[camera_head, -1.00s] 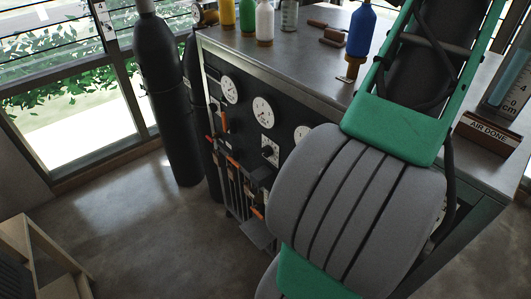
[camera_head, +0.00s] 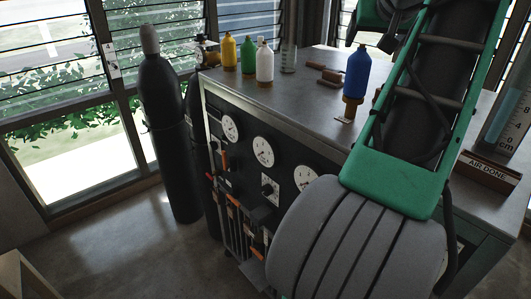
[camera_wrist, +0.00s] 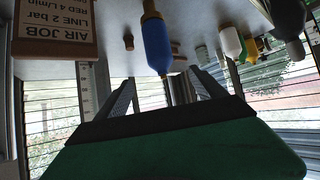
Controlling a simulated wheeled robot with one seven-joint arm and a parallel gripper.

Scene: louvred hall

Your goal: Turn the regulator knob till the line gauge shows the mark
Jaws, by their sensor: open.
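Three round white gauges sit on the dark front panel (camera_head: 228,170) of the metal bench: the left gauge (camera_head: 230,128), the middle gauge (camera_head: 263,152) and the right gauge (camera_head: 304,177). I cannot tell which is the line gauge, and their labels and marks are too small to read. A dark knob on a pale square plate (camera_head: 269,188) is below the middle gauge; I cannot tell if it is the regulator knob. My arm hides the panel's right part. In the wrist view my gripper (camera_wrist: 165,88) is open and empty, over the bench top, away from the panel.
An upside-down sign in the wrist view reads AIR JOB, LINE 2 bar, RED 4 L/min (camera_wrist: 53,25). A blue bottle (camera_head: 357,75) stands on the bench, with yellow (camera_head: 229,52), green and white bottles behind. A dark cylinder (camera_head: 170,140) stands left; floor is clear in front.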

